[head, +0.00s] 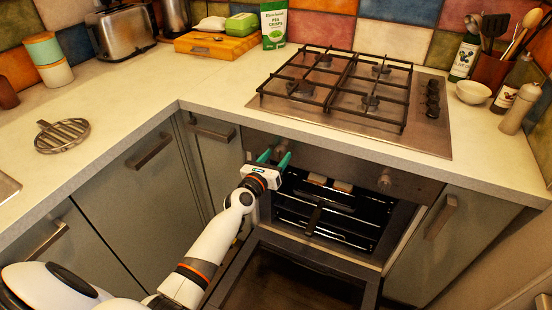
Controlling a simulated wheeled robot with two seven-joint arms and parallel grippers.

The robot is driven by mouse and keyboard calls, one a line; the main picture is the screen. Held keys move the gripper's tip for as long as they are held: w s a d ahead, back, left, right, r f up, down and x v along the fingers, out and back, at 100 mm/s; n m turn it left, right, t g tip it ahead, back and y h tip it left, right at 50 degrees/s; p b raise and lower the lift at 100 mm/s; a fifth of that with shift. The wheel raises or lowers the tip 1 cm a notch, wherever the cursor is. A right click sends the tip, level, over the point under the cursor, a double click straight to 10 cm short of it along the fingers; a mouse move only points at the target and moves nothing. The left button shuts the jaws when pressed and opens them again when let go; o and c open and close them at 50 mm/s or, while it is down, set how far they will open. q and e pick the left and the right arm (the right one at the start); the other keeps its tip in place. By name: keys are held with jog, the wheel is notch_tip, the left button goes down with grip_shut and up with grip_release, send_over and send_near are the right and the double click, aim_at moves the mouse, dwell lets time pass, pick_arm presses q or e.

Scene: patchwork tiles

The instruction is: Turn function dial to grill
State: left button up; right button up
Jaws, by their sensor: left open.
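The oven (335,160) is built in under the hob, with its door (290,275) folded down open. A round dial (385,180) sticks out at the right of its front panel. Another dial appears at the panel's left, partly hidden by my left gripper (273,157). The markings are too small to read, so I cannot tell which one is the function dial or its setting. My left gripper is open, its two teal fingertips at the left dial, one on either side. I cannot tell whether they touch it. My right gripper is out of view.
Two pale brown pieces (343,186) sit inside the oven. The gas hob (345,95) is on the counter above. Bottles, a bowl (473,92) and a utensil holder stand at right. A toaster (121,32), cutting board (217,44) and round trivet (62,135) are at left.

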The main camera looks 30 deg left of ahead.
pick_arm(q)
jog(key=shift+w, duration=0.25)
jog(key=c, duration=1)
